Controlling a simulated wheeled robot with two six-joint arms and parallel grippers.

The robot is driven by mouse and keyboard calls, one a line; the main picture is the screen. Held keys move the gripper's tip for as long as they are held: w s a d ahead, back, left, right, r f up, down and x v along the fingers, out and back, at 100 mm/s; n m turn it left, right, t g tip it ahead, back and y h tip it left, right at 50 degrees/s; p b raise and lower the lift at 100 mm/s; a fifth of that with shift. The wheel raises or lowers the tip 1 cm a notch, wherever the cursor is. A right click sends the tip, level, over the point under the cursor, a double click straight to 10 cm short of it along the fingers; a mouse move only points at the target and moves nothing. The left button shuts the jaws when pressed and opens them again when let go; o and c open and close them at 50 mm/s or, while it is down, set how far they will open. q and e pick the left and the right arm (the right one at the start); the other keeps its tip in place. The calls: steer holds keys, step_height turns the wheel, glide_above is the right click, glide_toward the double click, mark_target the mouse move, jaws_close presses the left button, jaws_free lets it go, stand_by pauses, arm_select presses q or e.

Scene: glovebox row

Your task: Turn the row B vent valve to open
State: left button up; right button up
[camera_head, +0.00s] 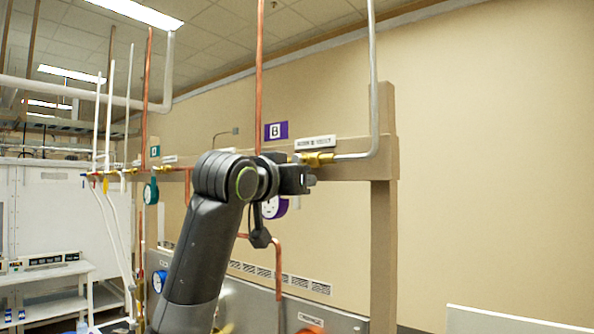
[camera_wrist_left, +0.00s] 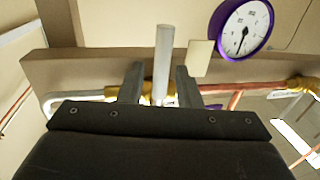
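The row B sign (camera_head: 276,130) is purple and hangs on the tan beam. A white label plate (camera_head: 315,142) sits right of it, its text too small to read. Just below is a brass valve body (camera_head: 318,158) joined to a grey pipe. My left gripper (camera_head: 302,180) is in front of and just below it, hiding the handle in the head view. In the left wrist view, a pale grey bar handle (camera_wrist_left: 162,62) stands between the two open fingers of my left gripper (camera_wrist_left: 160,82), with a visible gap on its left side. My right gripper is in neither view.
A purple-rimmed gauge (camera_head: 274,207) hangs below the beam, also showing in the left wrist view (camera_wrist_left: 243,29). A copper pipe (camera_head: 260,80) rises behind my arm. A wooden post (camera_head: 384,230) stands right of the gripper. A teal gauge (camera_head: 151,192) hangs farther left.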

arm_select(q)
steer(key=shift+w, duration=0.15)
jaws_close()
steer(key=shift+d+n, duration=0.1)
steer(key=shift+n, duration=0.2)
steer(key=shift+s+d+r+n+g+b, duration=0.15)
steer(key=shift+s+d+n+g, duration=0.1)
steer(key=shift+n, duration=0.7)
steer(key=shift+s+d+r+n+g+b, duration=0.1)
steer(key=shift+s+d+n+g, duration=0.15)
steer(key=shift+n, duration=0.75)
steer(key=shift+s+d+r+n+g+b, duration=0.2)
steer(key=shift+d+n, duration=0.1)
steer(key=shift+n, duration=0.65)
